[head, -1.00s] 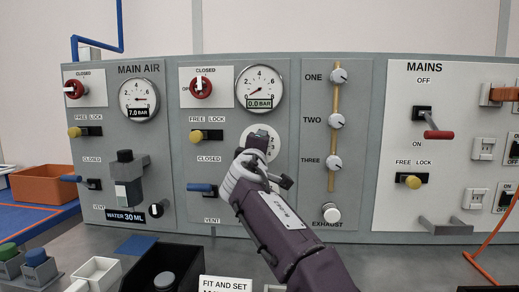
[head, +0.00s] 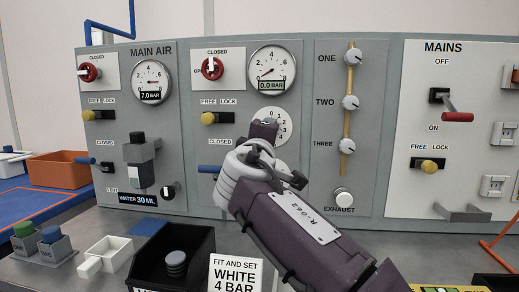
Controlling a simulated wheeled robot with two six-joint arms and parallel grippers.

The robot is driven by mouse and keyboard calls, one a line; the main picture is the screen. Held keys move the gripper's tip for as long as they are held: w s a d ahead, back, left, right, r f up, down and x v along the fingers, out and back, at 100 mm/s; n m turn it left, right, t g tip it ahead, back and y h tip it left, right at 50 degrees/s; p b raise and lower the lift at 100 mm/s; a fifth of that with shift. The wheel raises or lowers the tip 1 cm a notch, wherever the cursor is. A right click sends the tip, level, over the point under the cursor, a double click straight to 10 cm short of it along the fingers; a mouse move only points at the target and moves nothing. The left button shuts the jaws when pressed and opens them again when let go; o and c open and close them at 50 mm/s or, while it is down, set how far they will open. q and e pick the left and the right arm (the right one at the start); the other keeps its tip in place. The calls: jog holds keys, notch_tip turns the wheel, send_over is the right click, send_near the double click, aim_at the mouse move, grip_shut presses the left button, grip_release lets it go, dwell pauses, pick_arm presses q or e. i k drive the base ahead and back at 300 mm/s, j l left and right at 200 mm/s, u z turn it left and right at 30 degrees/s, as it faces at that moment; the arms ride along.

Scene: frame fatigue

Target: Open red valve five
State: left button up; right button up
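Two red round valves with pale handles are on the grey panel in the head view. One red valve (head: 89,73) is at the left under MAIN AIR, its handle roughly sideways. The other red valve (head: 212,69) is on the middle panel, its handle roughly upright below CLOSED. I see no number five on either. My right gripper (head: 264,129) is in front of the middle panel, below and right of the second red valve and apart from it. It partly covers a lower dial; its fingers are seen from behind, so their opening is unclear. My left gripper is out of view.
A 0.0 BAR gauge (head: 272,71) sits right of the second valve. Yellow knobs (head: 209,118) and blue levers (head: 209,169) stick out below. White knobs (head: 352,57) line a yellow pipe. A black bin (head: 200,244) and a sign (head: 236,272) stand in front.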

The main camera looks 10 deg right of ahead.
aim_at(210, 60)
jog(key=k+j, duration=0.2)
jog(key=k, duration=0.25)
jog(key=k+j, duration=0.2)
jog(key=k, duration=0.3)
